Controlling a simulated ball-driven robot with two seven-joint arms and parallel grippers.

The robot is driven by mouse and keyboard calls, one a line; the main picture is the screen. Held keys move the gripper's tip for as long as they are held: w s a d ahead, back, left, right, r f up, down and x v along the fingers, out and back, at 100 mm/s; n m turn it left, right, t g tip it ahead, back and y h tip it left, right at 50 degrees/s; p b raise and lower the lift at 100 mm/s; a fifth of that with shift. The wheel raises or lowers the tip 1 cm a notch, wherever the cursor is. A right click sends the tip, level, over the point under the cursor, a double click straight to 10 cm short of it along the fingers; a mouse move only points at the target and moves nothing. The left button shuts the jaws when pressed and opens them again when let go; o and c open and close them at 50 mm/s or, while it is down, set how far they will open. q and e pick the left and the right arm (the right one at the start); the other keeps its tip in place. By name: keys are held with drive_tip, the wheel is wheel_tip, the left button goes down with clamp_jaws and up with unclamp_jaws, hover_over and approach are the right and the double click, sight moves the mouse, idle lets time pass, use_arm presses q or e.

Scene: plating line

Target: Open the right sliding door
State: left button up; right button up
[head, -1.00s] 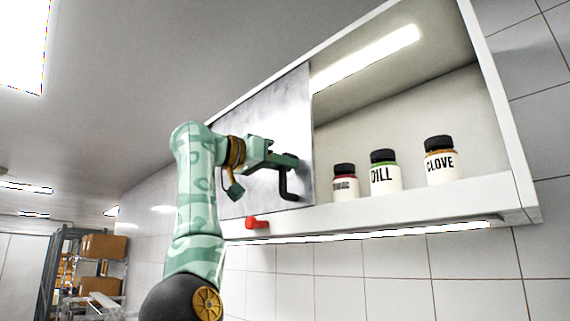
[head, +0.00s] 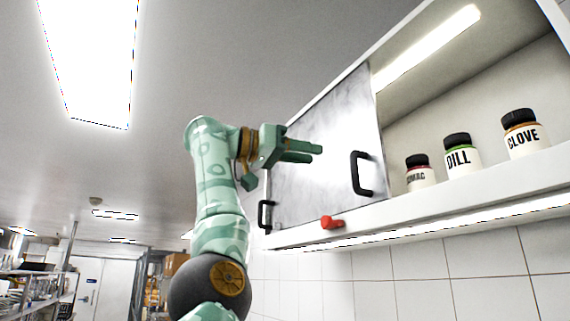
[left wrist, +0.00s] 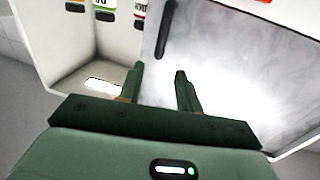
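A grey metal sliding door (head: 320,150) covers the left half of the wall cabinet; the right half stands open. A black handle (head: 362,174) is near the panel's right edge, and another black handle (head: 266,215) is at its left end. I cannot tell whether both belong to one panel. My left gripper (head: 308,152) is in front of the panel, left of the right-hand handle and clear of it. In the left wrist view its fingers (left wrist: 160,82) are apart with nothing between them, and a black handle (left wrist: 166,28) shows beyond. My right gripper is not in view.
Jars labelled DILL (head: 458,157) and CLOVE (head: 522,136), and a partly hidden-label jar (head: 419,176), stand in the open half. A red block (head: 332,222) sits on the cabinet's lower edge. Shelving and boxes are far off at left.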

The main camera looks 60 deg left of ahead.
use_arm(q)
drive_tip(key=shift+b+v, duration=0.35)
drive_tip(key=shift+v, duration=2)
